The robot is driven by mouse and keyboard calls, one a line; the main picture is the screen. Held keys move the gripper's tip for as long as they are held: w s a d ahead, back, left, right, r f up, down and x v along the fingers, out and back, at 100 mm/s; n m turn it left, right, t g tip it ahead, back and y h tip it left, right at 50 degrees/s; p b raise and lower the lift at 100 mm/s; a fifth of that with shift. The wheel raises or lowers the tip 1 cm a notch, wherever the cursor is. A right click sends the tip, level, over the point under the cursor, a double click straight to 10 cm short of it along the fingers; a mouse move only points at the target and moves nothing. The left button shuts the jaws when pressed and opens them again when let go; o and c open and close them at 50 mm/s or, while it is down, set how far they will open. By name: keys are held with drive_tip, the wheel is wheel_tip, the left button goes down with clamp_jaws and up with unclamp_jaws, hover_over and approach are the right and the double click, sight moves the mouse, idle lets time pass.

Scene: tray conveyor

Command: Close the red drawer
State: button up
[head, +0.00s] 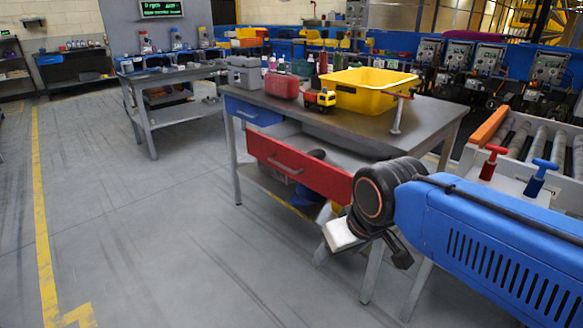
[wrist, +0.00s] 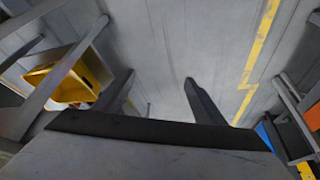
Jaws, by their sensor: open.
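The red drawer (head: 298,170) is under the grey workbench (head: 400,128) in the head view. Its red front with a grey handle stands out from the bench, and its open inside shows behind the front, so it is pulled out. My gripper is in front of the bench's right part, to the right of and lower than the drawer front; it is partly hidden by my wrist in the head view. In the wrist view my gripper (wrist: 158,95) has its two dark fingers wide apart with only floor between them. The red drawer cannot be made out there.
A blue drawer (head: 253,112) sits at the bench's left. A yellow bin (head: 365,92), a red case (head: 281,85) and a toy truck (head: 320,99) stand on top. A roller conveyor (head: 520,135) is at the right. Floor to the left is clear.

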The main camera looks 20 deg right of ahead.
drive_tip(key=shift+w+r, duration=0.1)
drive_tip(key=c, duration=0.5)
drive_tip(key=shift+w+d+r+n, duration=0.15)
drive_tip(key=shift+w+r+n, duration=0.7)
drive_tip(key=shift+w+n, duration=0.25)
clamp_jaws()
drive_tip(key=w+r+n+g+h, duration=0.2)
drive_tip(key=w+r+n, duration=0.4)
drive_tip(key=w+n, duration=0.3)
drive_tip(key=n+g+h, duration=0.1)
drive_tip(key=n+h, duration=0.1)
drive_tip(key=n, duration=0.9)
approach(305, 171)
drive_tip(key=s+a+r, duration=0.2)
drive_tip(key=s+a, duration=0.2)
drive_tip(key=a, duration=0.1)
drive_tip(key=shift+w+d+f, duration=0.4)
drive_tip(key=shift+d+f, duration=0.75)
drive_tip(key=shift+f, duration=0.35)
drive_tip(key=shift+w+d+f, duration=0.4)
drive_tip(key=shift+d+f, duration=0.75)
drive_tip(key=shift+f, duration=0.4)
drive_tip(key=shift+w+d+f, duration=0.35)
drive_tip(key=shift+d+f, duration=0.8)
drive_tip(key=shift+f, duration=0.35)
